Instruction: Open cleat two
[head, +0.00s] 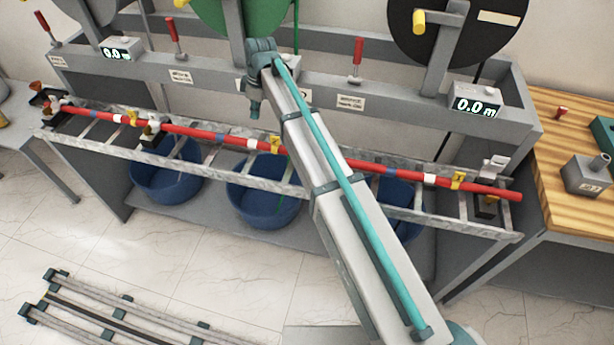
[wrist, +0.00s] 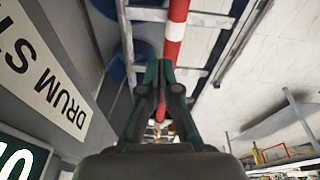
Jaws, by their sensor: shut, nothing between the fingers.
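A red cable (head: 330,158) with white and blue bands and yellow tags lies along a grey ladder rack (head: 222,168). Cleats sit on the rack: one at the far left (head: 55,103), one left of centre (head: 150,133) and one at the right end (head: 490,172). I cannot read which is cleat two. My gripper (head: 254,112) points down above and behind the cable, between the left-of-centre cleat and the right one. In the wrist view its fingers (wrist: 163,68) are together and empty, with the cable (wrist: 175,30) beyond them. My arm hides part of the rack.
Cable drums (head: 235,15) stand behind a grey beam with red levers (head: 357,57) and length displays (head: 476,104). Blue tubs (head: 262,190) sit below the rack. A wooden table (head: 560,120) stands at the right. Spare ladder lengths (head: 110,310) lie on the floor in front.

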